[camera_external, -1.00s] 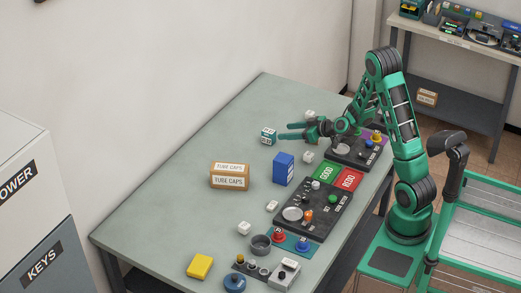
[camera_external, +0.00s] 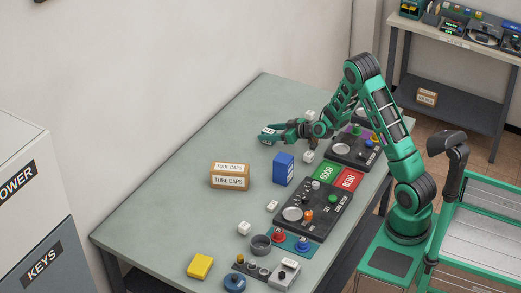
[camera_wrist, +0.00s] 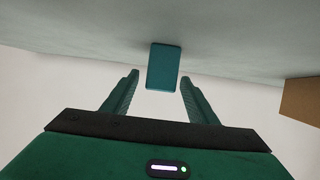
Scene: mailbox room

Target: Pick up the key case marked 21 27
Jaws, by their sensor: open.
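A small teal case (camera_external: 266,139) with white labels stands on the far part of the table; its marking is too small to read. It also shows in the wrist view (camera_wrist: 163,62) as a plain teal block, with no marking visible on that face. My gripper (camera_external: 270,132) is open at the case. In the wrist view, the two fingertips (camera_wrist: 159,78) lie on either side of the case's near end, with a visible gap on each side. In the external view, the fingers hide part of the case.
A blue box (camera_external: 283,169) and a brown tube caps box (camera_external: 229,177) stand nearer on the table (camera_external: 165,220). White cubes lie near my gripper, including one (camera_external: 309,156). Dark panels (camera_external: 311,212) line the right side. The table's left side is mostly clear.

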